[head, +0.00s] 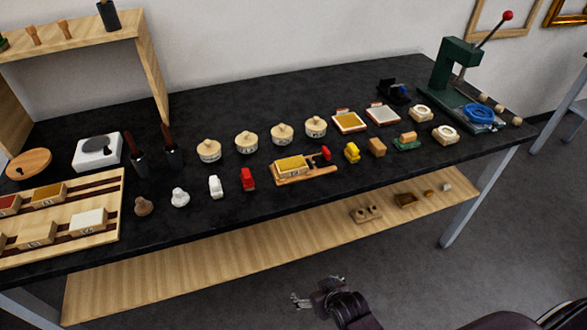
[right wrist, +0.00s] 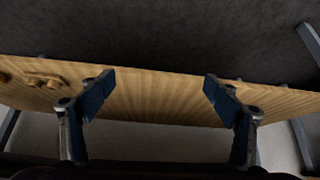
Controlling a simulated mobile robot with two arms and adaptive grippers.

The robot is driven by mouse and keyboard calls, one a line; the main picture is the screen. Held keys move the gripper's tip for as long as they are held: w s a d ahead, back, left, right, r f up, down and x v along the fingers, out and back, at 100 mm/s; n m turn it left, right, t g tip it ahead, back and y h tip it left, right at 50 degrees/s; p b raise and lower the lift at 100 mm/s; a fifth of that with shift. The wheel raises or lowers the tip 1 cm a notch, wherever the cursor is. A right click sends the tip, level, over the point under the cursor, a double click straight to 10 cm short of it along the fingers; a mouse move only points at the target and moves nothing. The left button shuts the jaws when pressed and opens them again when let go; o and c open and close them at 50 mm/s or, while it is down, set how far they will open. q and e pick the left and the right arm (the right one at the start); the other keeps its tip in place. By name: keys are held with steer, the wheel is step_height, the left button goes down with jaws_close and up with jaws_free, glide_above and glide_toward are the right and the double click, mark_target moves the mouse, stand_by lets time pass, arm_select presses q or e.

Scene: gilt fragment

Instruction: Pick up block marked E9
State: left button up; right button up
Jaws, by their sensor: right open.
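Several labelled blocks show in the head view, but the marks are too small to read, so I cannot tell which is E9. The wooden rack (head: 112,188) at the left holds a white-topped block (head: 88,220), a tan block (head: 37,235), a gold-topped block (head: 48,194) and a red-topped block (head: 8,205). Another gold-topped labelled block (head: 291,167) sits on a small wooden holder (head: 325,171) mid-table. My right gripper (head: 316,291) is open and empty, in front of the table and well away from the blocks. Its spread fingers (right wrist: 159,83) show in the right wrist view. My left gripper is out of view.
The black tabletop (head: 300,100) carries round lidded jars (head: 246,142), small figures (head: 215,186) and a green press (head: 455,75) at the right. A wooden lower shelf (head: 270,250) runs below, with small items on it. Its left part is bare.

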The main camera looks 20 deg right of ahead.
steer(key=w+r+t, duration=0.1)
steer(key=w+r, duration=0.2)
steer(key=r, duration=0.5)
steer(key=w+r+t, duration=0.2)
steer(key=w+r, duration=0.1)
steer(key=r, duration=0.5)
steer(key=w+d+r+t, duration=0.1)
steer(key=w+r, duration=0.2)
steer(key=r, duration=0.5)
steer(key=shift+w+m+b, duration=0.25)
steer(key=shift+m+b, duration=0.15)
steer(key=t, duration=0.3)
glide_toward(291, 163)
steer(key=shift+w+a+f, duration=0.25)
steer(key=shift+w+f, duration=0.15)
steer(key=shift+w, duration=0.1)
steer(key=shift+p+x, duration=0.65)
steer(key=shift+x, duration=2.5)
steer(key=shift+d+r, duration=0.1)
steer(key=shift+d, duration=0.05)
steer(key=shift+c, duration=0.6)
steer(key=c, duration=1)
steer(key=shift+c, duration=0.8)
steer(key=shift+r, duration=0.1)
